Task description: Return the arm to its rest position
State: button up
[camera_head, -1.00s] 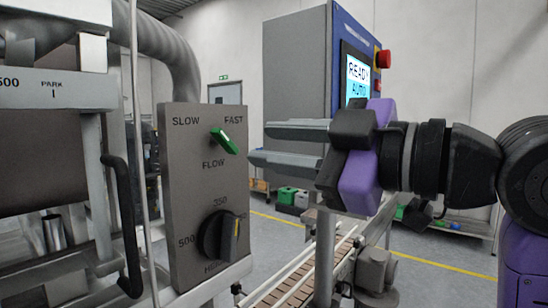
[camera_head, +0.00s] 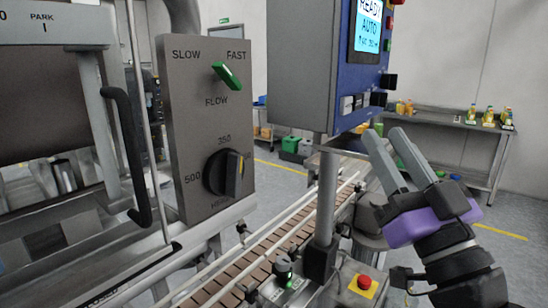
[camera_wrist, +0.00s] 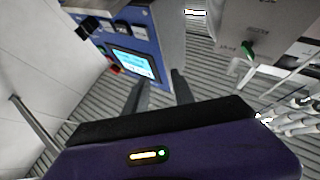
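My gripper (camera_head: 384,138) is at the right in the head view, below and right of the blue control cabinet (camera_head: 352,85). Its two grey fingers point up and left, with a gap between them and nothing held. In the wrist view my gripper (camera_wrist: 158,82) also shows two spread fingers with empty space between. The fingers appear apart from the cabinet, though the exact distance cannot be told. My black and purple arm parts run down to the lower right.
The grey panel (camera_head: 204,125) at left carries a green flow lever (camera_head: 227,75) and a black knob (camera_head: 224,173). A conveyor (camera_head: 270,257) runs below, beside a red button (camera_head: 364,282). A shelf with bottles (camera_head: 450,122) stands behind at right.

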jog(key=s+d+f+m+h, duration=0.2)
jog(key=s+f+h, duration=0.15)
jog(key=f, duration=0.35)
jog(key=s+d+f+m+g+h, duration=0.1)
jog(key=s+f+m+h, duration=0.1)
jog(key=s+f, duration=0.35)
jog(key=s+d+f+m+h, duration=0.2)
jog(key=f, duration=0.7)
jog(key=s+f+n+g, duration=0.1)
jog(key=s+f+g, duration=0.3)
jog(key=s+f, duration=0.5)
jog(key=s+f+n+g, duration=0.1)
jog(key=s+f+g, duration=0.3)
jog(key=s+f, duration=0.5)
jog(key=s+a, duration=0.1)
jog(key=s, duration=0.7)
jog(key=shift+s+n+y, duration=0.2)
jog(key=shift+n+y, duration=0.15)
jog(key=shift+n, duration=0.05)
